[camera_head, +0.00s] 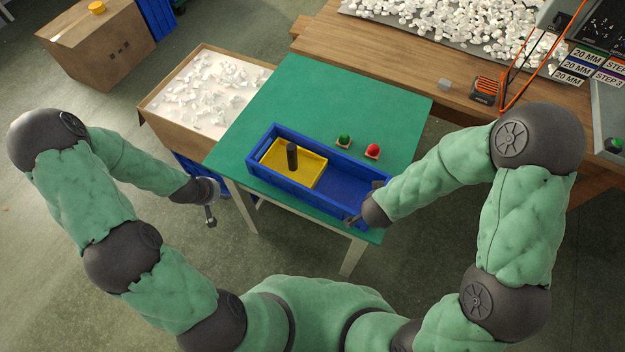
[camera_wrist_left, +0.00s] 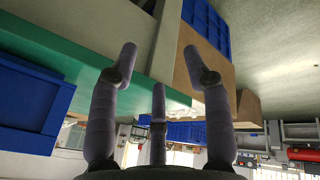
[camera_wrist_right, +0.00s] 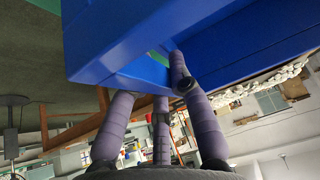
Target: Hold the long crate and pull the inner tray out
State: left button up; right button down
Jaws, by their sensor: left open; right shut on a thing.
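The long blue crate (camera_head: 345,188) lies on the green table in the head view. A yellow inner tray (camera_head: 312,170) with a dark upright post (camera_head: 292,156) sits in its left half. My right gripper (camera_head: 356,218) is at the crate's right end, shut on its wall; the crate wall (camera_wrist_right: 190,45) fills the top of the right wrist view, with fingers on either side. My left gripper (camera_head: 211,217) is open and empty, left of the table and apart from the crate. In the left wrist view its fingers (camera_wrist_left: 160,75) are spread; part of the crate (camera_wrist_left: 30,105) shows at left.
The green table (camera_head: 320,90) has a green button (camera_head: 344,140) and a red button (camera_head: 373,151) behind the crate. A cardboard box of white pieces (camera_head: 205,90) stands left of the table. A wooden bench (camera_head: 400,60) with white parts is behind. The table's far half is clear.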

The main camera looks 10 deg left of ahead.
pick_arm(q)
jog(key=s+a+r+n+t+y, duration=0.1)
jog(key=a+r+n+y, duration=0.1)
jog(key=a+r, duration=0.6)
jog(key=s+a+r+n+y, duration=0.2)
jog(key=a+r, duration=0.2)
jog(key=a, duration=0.8)
jog(key=w+d+r+m+h, duration=0.2)
jog(key=w+d+m+h, duration=0.15)
jog(key=w+d, duration=0.45)
notch_tip(320, 180, up, 6)
jog(key=r+m+g, duration=0.1)
jog(key=m+g, duration=0.5)
jog(key=m, duration=0.8)
send_over(291, 146)
jog(key=shift+f, duration=4.7)
